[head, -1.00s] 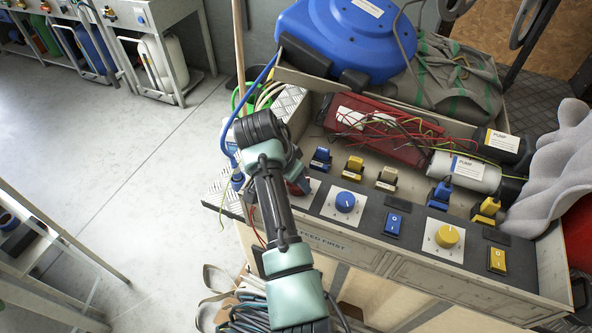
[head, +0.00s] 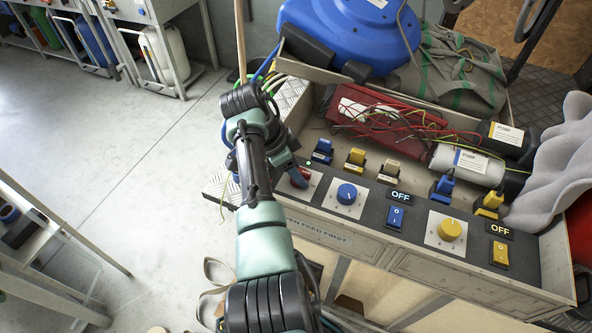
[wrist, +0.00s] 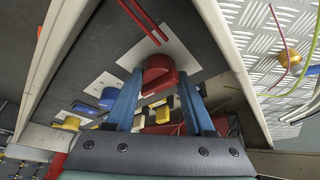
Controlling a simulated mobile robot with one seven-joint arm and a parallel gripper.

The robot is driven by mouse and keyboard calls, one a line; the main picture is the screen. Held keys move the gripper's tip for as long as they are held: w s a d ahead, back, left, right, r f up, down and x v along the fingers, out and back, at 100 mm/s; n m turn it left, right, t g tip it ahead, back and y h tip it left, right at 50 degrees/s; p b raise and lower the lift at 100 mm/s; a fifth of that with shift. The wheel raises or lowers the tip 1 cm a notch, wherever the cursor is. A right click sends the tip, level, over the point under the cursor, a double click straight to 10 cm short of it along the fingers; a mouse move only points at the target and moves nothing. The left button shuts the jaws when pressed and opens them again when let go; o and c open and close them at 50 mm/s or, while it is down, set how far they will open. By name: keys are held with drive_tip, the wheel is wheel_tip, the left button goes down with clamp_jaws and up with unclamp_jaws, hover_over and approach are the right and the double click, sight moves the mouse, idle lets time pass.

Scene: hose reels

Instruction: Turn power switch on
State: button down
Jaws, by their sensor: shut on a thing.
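The red power switch (head: 300,177) is a knob on a white plate at the left end of the dark control panel (head: 418,227). It shows between the blue fingers of my gripper (wrist: 159,82) in the wrist view, where the red knob (wrist: 160,66) is near the top middle. My gripper is shut on the knob. In the head view my arm and gripper cover part of the plate. A small green light (head: 308,163) glows beside the knob. Two displays read OFF: one above the blue rocker (head: 395,217), one above the yellow rocker (head: 500,254).
A blue dial (head: 347,194) and a yellow dial (head: 450,230) sit to the right on the panel. Behind are blue and yellow levers, a red box (head: 375,110) with loose wires, and pump cylinders (head: 468,165). A blue hose reel (head: 350,35) stands behind. Open floor lies left.

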drive_tip(key=shift+s+d+f, duration=0.1)
drive_tip(key=shift+d, duration=0.1)
drive_tip(key=shift+c, duration=1.5)
unclamp_jaws()
drive_tip(key=shift+a, duration=0.1)
drive_tip(key=shift+r, duration=0.3)
drive_tip(key=p+v, duration=0.1)
drive_tip(key=v, duration=1.1)
drive_tip(key=shift+r+p, duration=0.2)
drive_tip(key=shift+p, duration=0.15)
drive_tip(key=shift+a, duration=0.1)
